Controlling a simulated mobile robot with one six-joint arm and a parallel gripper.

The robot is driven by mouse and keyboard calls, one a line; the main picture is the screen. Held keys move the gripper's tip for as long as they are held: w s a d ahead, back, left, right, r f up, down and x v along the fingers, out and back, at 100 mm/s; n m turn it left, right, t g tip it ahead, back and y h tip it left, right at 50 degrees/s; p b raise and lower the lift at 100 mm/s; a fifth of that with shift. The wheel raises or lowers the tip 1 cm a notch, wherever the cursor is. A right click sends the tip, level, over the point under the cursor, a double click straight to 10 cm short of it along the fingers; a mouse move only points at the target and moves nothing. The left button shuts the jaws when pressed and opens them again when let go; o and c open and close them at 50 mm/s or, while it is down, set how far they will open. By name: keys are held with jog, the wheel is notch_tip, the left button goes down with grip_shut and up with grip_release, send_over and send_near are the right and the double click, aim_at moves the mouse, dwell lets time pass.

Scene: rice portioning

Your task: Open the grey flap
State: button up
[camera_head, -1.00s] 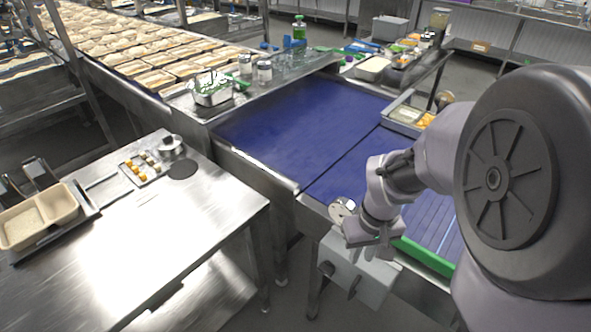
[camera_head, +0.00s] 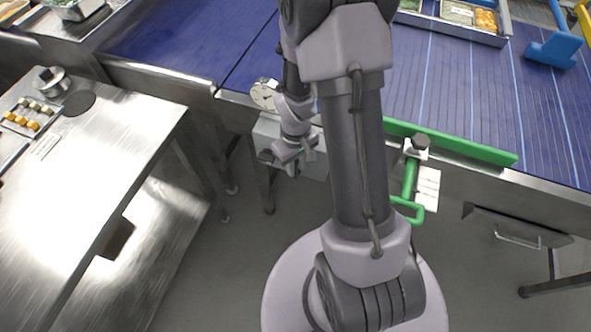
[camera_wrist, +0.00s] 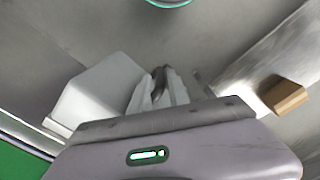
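A grey box (camera_head: 316,163) hangs below the front edge of the conveyor, with a dark knob at its left end. A pale box side, probably the same box, shows in the wrist view (camera_wrist: 98,92). I cannot tell which of its faces is a flap. My gripper (camera_head: 292,155) is in front of this box, close to it, pointing down. In the wrist view my gripper's fingers (camera_wrist: 160,82) are near each other with a small dark thing between them. I cannot tell whether they touch it. A grey metal panel with a bar handle (camera_head: 517,238) hangs at the right under the conveyor.
A green bracket (camera_head: 412,190) with a white plate is right of my arm. A steel table (camera_head: 90,150) stands left. The floor between is mostly clear.

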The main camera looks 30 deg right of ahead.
jog(key=shift+f, duration=0.55)
grip_shut()
dwell(1.1)
